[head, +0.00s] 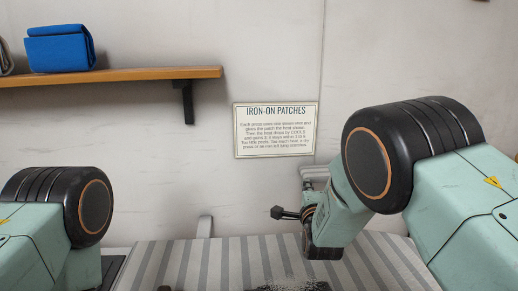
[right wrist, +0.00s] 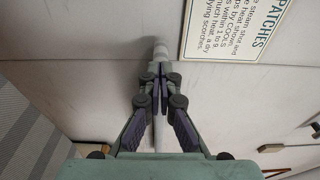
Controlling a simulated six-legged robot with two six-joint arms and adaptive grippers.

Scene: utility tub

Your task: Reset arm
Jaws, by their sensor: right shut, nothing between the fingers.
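My right arm reaches in from the right in the head view. Its dark gripper (head: 287,213) points left above the striped surface and is small there. In the right wrist view the same gripper (right wrist: 159,68) has its two fingers together, shut with nothing held. A pale rounded post shows just beyond the fingertips in that view; I cannot tell whether they touch. My left arm shows only as a black and green joint at the left of the head view; its gripper is out of view.
A grey-striped padded surface (head: 200,262) lies below, with a dark, partly cut-off object (head: 290,287) at the bottom edge. An "Iron-on patches" sign (head: 276,130) hangs on the wall. A wooden shelf (head: 130,76) carries a blue folded item (head: 60,48). Open space lies between the arms.

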